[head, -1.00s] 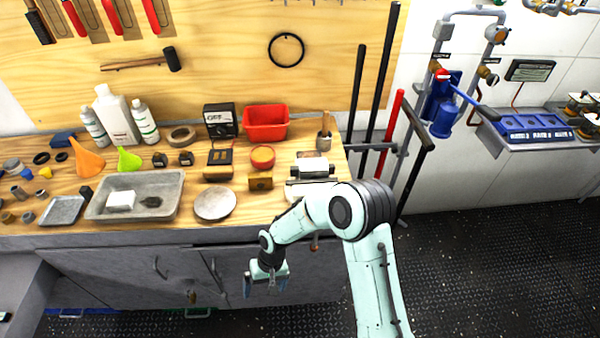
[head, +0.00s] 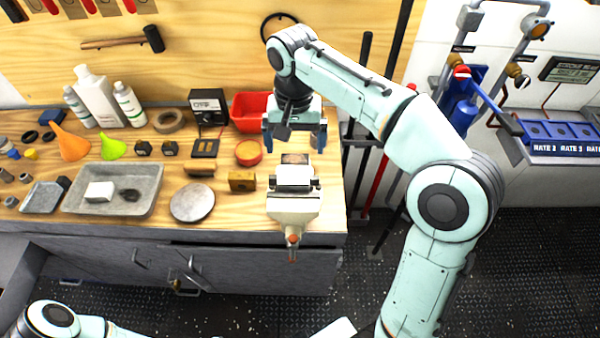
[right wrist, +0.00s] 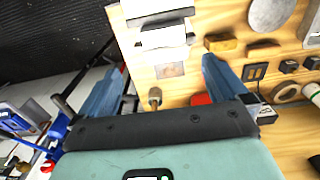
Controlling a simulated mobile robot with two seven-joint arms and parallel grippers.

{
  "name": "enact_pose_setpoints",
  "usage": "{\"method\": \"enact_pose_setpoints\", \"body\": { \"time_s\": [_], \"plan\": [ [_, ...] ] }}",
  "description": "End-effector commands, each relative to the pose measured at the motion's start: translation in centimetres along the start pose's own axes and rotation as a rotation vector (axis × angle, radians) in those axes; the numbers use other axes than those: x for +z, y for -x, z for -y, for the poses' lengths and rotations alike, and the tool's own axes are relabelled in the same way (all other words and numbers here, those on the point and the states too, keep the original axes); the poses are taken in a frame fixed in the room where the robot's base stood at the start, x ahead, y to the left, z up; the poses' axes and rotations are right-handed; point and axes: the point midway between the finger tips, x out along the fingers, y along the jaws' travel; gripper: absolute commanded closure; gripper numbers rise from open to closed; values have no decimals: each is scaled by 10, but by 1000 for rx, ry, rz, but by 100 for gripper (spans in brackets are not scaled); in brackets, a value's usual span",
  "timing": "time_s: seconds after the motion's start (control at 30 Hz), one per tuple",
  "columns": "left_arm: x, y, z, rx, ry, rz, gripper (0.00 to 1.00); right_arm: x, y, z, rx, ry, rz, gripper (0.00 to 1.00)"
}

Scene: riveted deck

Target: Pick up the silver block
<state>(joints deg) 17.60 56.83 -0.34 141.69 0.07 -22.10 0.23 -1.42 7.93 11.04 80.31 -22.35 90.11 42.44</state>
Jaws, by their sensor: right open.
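A pale silver block (head: 294,172) sits at the back of the cream bench vise (head: 293,208), at the right end of the workbench. I cannot tell whether the vise jaws grip it. In the right wrist view the block (right wrist: 163,37) lies beyond my fingertips. My right gripper (head: 294,140) is open and empty above the bench, just behind the block, pointing down. It also shows in the right wrist view (right wrist: 163,72), fingers wide apart. Part of my left arm shows at the lower left; its gripper is out of frame.
A red bin (head: 249,108) stands left of my right gripper. A small brass-coloured block (head: 241,181) and a round plate (head: 192,202) lie left of the vise. A grey tray (head: 72,204) holds a white block. Long bars lean on the right.

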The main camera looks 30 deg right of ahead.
Motion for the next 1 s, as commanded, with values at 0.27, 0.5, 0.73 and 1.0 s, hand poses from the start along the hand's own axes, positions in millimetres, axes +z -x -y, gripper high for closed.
{"method": "enact_pose_setpoints", "body": {
  "time_s": [0.27,0.5,0.73,1.0],
  "plan": [
    [12,-16,10,-5,6,15,100,2,-48,-1,5,0,7,0],
    [16,-23,14,-7,8,21,100,1,-80,0,2,0,3,0],
    [17,-25,15,-8,8,23,100,0,-99,2,3,1,4,0],
    [19,-30,17,-9,9,26,100,0,-132,4,1,1,3,0]
  ]
}}
